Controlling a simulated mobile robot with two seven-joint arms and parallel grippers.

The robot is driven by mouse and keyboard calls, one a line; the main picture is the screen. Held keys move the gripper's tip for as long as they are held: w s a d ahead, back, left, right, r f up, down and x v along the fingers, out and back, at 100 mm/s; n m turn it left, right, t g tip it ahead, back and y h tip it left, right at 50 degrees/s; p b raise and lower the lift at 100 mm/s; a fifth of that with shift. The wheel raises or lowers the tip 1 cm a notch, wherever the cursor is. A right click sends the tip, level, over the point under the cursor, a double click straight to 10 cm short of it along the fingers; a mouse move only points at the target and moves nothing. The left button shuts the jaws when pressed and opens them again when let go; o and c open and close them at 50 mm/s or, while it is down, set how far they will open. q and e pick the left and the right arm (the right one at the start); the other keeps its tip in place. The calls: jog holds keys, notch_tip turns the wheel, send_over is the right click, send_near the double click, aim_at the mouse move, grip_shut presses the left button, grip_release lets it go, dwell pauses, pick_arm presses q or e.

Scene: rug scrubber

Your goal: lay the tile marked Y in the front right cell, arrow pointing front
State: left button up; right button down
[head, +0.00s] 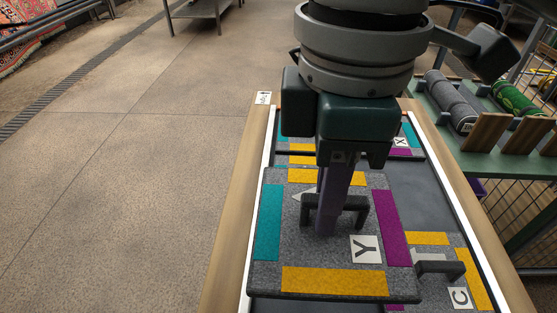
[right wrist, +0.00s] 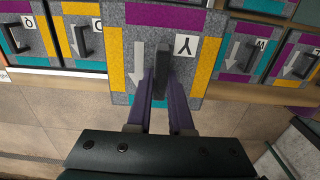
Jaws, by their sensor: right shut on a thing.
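The tile marked Y (head: 278,282) is grey, with yellow strips on two opposite sides, teal on the left and purple on the right in the head view. My right gripper (head: 328,228) is shut on its dark handle (head: 360,204). In the right wrist view the tile (right wrist: 205,75) hangs between the purple fingers (right wrist: 160,100), and its grey arrow (right wrist: 138,65) points down, to the teal side. In the head view that is left; the handle and fingers partly hide the arrow. The tile overlaps the tray's left rim and seems raised. My left gripper is not in view.
The wood-edged tray (head: 228,235) holds tile X (head: 405,153) at the back and tile C (head: 478,290) at the near right. A bare dark area (head: 420,203) lies between them. A small marker card (head: 263,98) sits at the far left corner. A green rack (head: 470,165) with rolls stands right.

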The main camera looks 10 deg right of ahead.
aim_at(318, 243)
notch_tip(318, 243, down, 8)
jog(key=shift+r+b, duration=0.2)
jog(key=shift+b, duration=0.55)
jog(key=shift+f+b, duration=0.6)
jog(key=shift+f, duration=1.65)
jog(key=shift+f, duration=0.15)
jog(key=c, duration=0.8)
grip_release()
